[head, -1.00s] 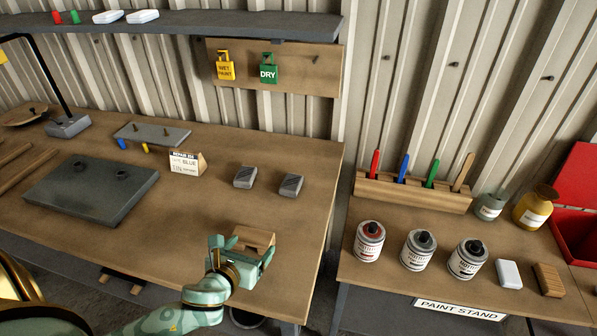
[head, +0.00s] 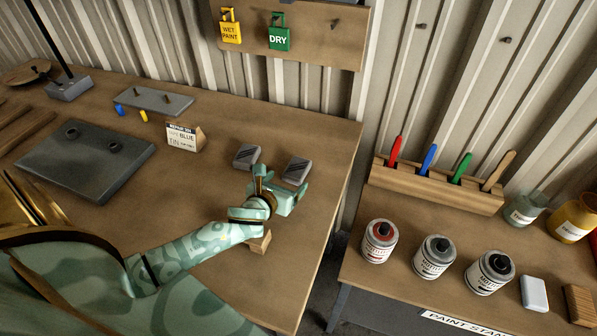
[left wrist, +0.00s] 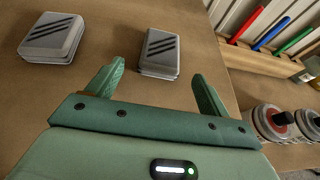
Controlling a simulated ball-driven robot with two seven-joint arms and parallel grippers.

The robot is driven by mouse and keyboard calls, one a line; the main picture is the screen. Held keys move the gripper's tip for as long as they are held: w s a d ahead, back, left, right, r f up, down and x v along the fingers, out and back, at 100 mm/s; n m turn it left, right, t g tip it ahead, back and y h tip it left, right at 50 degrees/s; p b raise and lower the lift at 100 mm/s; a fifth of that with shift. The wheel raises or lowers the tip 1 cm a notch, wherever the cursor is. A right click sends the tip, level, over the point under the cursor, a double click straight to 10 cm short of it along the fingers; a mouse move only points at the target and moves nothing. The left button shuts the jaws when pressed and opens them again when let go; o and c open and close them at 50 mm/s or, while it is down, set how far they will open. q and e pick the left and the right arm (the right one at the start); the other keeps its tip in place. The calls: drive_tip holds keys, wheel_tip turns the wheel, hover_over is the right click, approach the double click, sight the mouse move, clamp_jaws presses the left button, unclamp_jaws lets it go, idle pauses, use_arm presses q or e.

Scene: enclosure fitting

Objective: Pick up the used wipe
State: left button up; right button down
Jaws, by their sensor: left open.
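Two grey, layered pads with dark stripes lie on the wooden bench; I cannot tell for sure which thing is the used wipe. The left pad (head: 247,156) and the right pad (head: 296,170) lie apart, flat near the bench's right end. The left wrist view also shows the left pad (left wrist: 52,38) and the right pad (left wrist: 160,52). My left gripper (head: 282,184) is open and empty, just in front of the right pad. In the left wrist view, that pad shows beyond and between the fingers. My right gripper is not in view.
A small wooden block (head: 260,242) is partly hidden under my left wrist. A label card (head: 183,137) and a dark plate (head: 85,160) are further left. Paint tins (head: 434,257) and a brush rack (head: 437,185) stand on the right table, across a gap.

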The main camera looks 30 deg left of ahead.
sight(294, 172)
use_arm(q)
drive_tip(key=shift+x, duration=1)
drive_tip(key=b+x, duration=0.1)
drive_tip(key=x, duration=0.1)
drive_tip(key=b+x, duration=0.1)
drive_tip(key=x, duration=0.1)
drive_tip(key=shift+w+r, duration=0.1)
drive_tip(key=shift+w, duration=0.25)
drive_tip(key=shift+w+a, duration=0.15)
drive_tip(key=shift+w, duration=0.2)
drive_tip(key=shift+c, duration=0.7)
drive_tip(key=c, duration=0.9)
